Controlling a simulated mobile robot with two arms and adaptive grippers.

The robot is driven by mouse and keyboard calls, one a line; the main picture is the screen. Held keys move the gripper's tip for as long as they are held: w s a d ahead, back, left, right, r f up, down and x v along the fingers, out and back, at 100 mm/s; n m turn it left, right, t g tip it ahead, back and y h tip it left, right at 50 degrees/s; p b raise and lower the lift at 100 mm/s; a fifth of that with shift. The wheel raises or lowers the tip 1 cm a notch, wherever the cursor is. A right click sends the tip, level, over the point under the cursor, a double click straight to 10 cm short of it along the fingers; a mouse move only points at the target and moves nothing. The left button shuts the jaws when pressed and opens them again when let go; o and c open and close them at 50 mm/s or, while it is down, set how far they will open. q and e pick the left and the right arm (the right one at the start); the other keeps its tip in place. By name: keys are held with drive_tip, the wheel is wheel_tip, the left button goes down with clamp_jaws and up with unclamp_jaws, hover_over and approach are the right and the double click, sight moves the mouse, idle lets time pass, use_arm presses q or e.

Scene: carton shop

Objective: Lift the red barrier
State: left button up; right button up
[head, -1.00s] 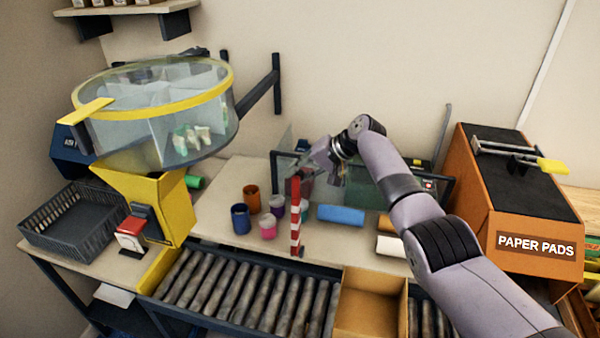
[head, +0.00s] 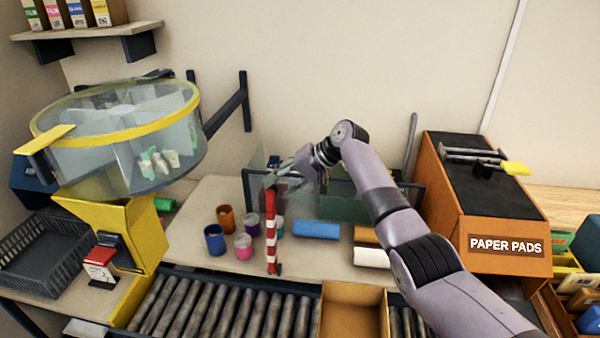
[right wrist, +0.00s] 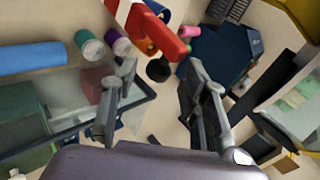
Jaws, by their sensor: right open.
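The red barrier (head: 271,232) is a red and white striped bar. In the head view it stands upright at the back edge of the roller conveyor, its foot near the rollers. My right gripper (head: 297,168) is close to its upper end, a little above and to the right. In the right wrist view the barrier (right wrist: 150,30) shows ahead of the fingers at the top, and my right gripper (right wrist: 160,78) is open with its two fingers spread and nothing between them. I see no contact with the barrier. My left gripper is not in view.
Coloured cups (head: 226,218) stand left of the barrier; a blue roll (head: 316,229) lies right of it. A clear-walled frame (head: 335,207) stands behind. An open carton (head: 352,312) is on the conveyor (head: 210,305). A yellow hopper (head: 120,235) is at left, an orange box (head: 480,210) at right.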

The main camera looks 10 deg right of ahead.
drive_tip(key=v, duration=0.8)
drive_tip(key=shift+f, duration=0.1)
